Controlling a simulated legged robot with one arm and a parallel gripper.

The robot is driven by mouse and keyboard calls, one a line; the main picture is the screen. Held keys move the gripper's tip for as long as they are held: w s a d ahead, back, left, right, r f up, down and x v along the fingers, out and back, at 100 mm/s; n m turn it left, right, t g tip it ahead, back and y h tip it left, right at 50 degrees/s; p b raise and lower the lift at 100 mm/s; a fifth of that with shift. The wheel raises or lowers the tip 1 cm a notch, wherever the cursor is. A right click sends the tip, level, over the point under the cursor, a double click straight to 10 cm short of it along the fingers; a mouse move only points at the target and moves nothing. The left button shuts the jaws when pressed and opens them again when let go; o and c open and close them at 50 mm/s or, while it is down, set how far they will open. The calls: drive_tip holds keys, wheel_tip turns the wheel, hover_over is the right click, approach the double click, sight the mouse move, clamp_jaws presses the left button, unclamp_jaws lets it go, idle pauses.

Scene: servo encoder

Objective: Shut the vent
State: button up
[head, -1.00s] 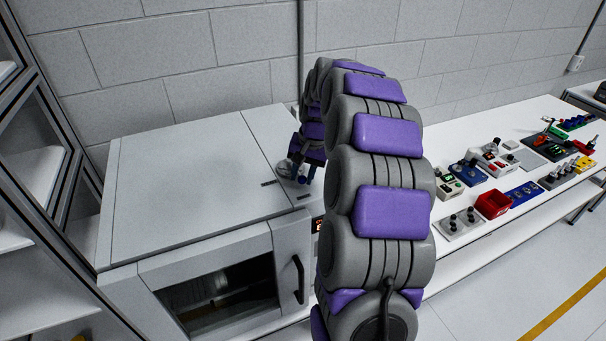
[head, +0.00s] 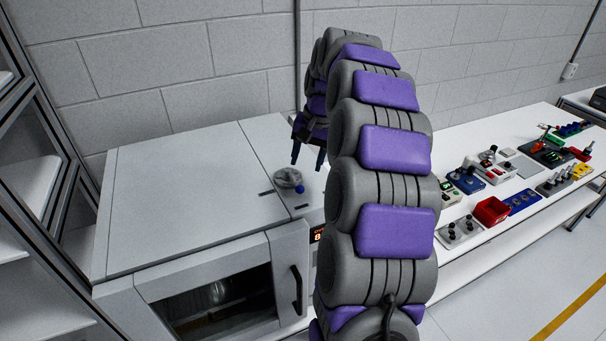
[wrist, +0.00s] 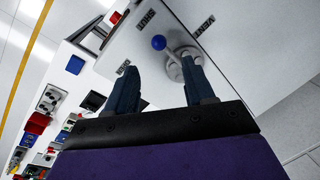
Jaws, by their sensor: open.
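The vent (head: 288,178) is a round grey dial on top of the white oven-like cabinet (head: 180,195). It has a short lever ending in a blue ball knob (head: 300,188). In the wrist view, the dial (wrist: 176,68) and the blue knob (wrist: 158,42) lie beyond my fingertips, with dark labels on the cabinet top near them. My gripper (head: 309,160) is open and empty, above and behind the dial. Its two dark blue fingers (wrist: 158,72) show in the wrist view, and one partly overlaps the dial.
The cabinet front has a windowed door with a black handle (head: 296,290) and a red lit display (head: 318,235). A white bench to the right holds a red bin (head: 491,211) and several control boxes. A shelf rack stands at the left, a block wall behind.

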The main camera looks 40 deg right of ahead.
wheel_tip(320, 180, up, 8)
drive_tip(key=s+d, duration=0.1)
drive_tip(key=shift+d+r, duration=0.2)
drive_tip(key=shift+r, duration=0.05)
drive_tip(key=shift+s, duration=0.1)
idle(0.5)
drive_tip(key=s+a+f+n+g+b, duration=0.1)
drive_tip(key=s+a+f+n+b, duration=0.35)
drive_tip(key=a, duration=0.65)
drive_tip(key=s+a+f+n+g+b, duration=0.1)
drive_tip(key=s+a+f+b, duration=0.1)
drive_tip(key=s+a+f, duration=0.65)
drive_tip(key=s+a+f+n+b, duration=0.2)
drive_tip(key=s+a+f+b, duration=0.1)
drive_tip(key=s+f, duration=0.5)
drive_tip(key=s+a+f+n+g+h+b, duration=0.1)
drive_tip(key=s+a+f+n+b, duration=0.1)
drive_tip(key=s+a+f, duration=0.4)
drive_tip(key=s+f+b, duration=0.1)
drive_tip(key=s+f, duration=0.1)
drive_tip(key=s, duration=0.1)
drive_tip(key=shift+a+f, duration=0.2)
drive_tip(key=shift+f, duration=0.05)
